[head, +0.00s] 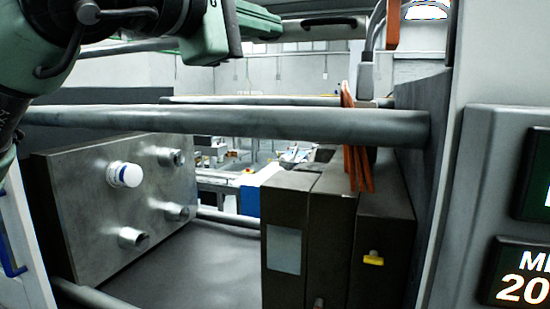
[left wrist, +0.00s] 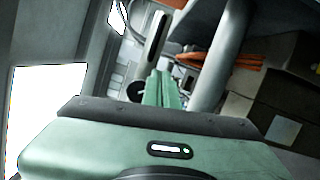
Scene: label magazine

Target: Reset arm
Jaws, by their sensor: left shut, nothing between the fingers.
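My left gripper (head: 362,27) reaches in from the upper left of the head view, above the grey horizontal bars. Its green body and pale fingers with a dark slot point right, and the fingers are shut with nothing between them. In the left wrist view the same gripper (left wrist: 158,22) extends upward from its green housing, its fingers together and empty. Its tips appear close to a grey upright part and cable in the head view, but I cannot tell if they touch. My right gripper is not in view.
A grey round bar (head: 250,122) crosses below my left gripper. A metal plate (head: 90,215) with knobs, one white-capped, stands at left. Dark boxes (head: 385,235) with orange strips (head: 357,165) above them stand at right. A control panel (head: 510,210) fills the right edge.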

